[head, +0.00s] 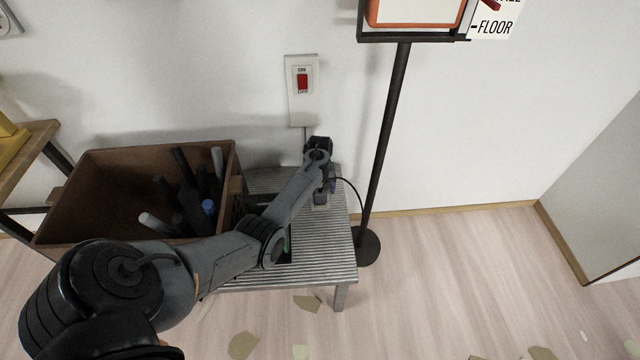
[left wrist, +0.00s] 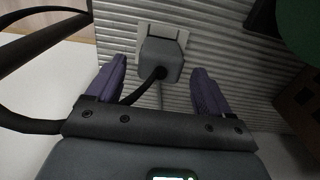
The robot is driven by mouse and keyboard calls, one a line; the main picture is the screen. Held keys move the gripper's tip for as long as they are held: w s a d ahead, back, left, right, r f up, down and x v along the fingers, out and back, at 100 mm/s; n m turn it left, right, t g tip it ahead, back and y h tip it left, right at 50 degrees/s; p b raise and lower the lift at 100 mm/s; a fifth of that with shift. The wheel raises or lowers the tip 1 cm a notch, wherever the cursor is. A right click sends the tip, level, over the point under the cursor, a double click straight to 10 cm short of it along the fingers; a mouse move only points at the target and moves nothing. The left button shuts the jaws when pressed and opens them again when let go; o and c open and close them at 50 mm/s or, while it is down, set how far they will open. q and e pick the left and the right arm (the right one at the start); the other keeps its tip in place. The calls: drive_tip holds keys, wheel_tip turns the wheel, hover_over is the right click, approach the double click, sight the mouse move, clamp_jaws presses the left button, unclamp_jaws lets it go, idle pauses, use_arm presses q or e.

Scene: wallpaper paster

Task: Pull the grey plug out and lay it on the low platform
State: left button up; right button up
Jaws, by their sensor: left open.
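The grey plug (left wrist: 161,55) shows in the left wrist view over the ribbed low platform (left wrist: 225,55), with a pale plate-like shape at its far side. I cannot tell whether the plug is seated in it. A black cable leaves the plug's near side. My left gripper (left wrist: 158,68) is open, its purple fingertips on either side of the plug with gaps. In the head view my left gripper (head: 322,188) is over the back right part of the platform (head: 325,255), and mostly hides the plug. My right gripper is not in view.
A brown box (head: 85,205) with several dark and grey rods stands left of the platform. A black pole stand (head: 385,140) rises close on the right. A red switch (head: 302,82) is on the wall behind. The platform's front right is clear.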

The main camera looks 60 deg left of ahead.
sight(320, 190)
use_arm(q)
drive_tip(key=shift+f+b, duration=0.95)
drive_tip(key=shift+f, duration=1.35)
drive_tip(key=c, duration=1.2)
drive_tip(key=shift+o, duration=0.2)
drive_tip(key=shift+r, duration=0.1)
drive_tip(key=shift+r, duration=0.1)
drive_tip(key=shift+r+p, duration=0.3)
drive_tip(key=shift+p, duration=0.25)
drive_tip(key=shift+r+p, duration=0.75)
drive_tip(key=shift+p, duration=0.05)
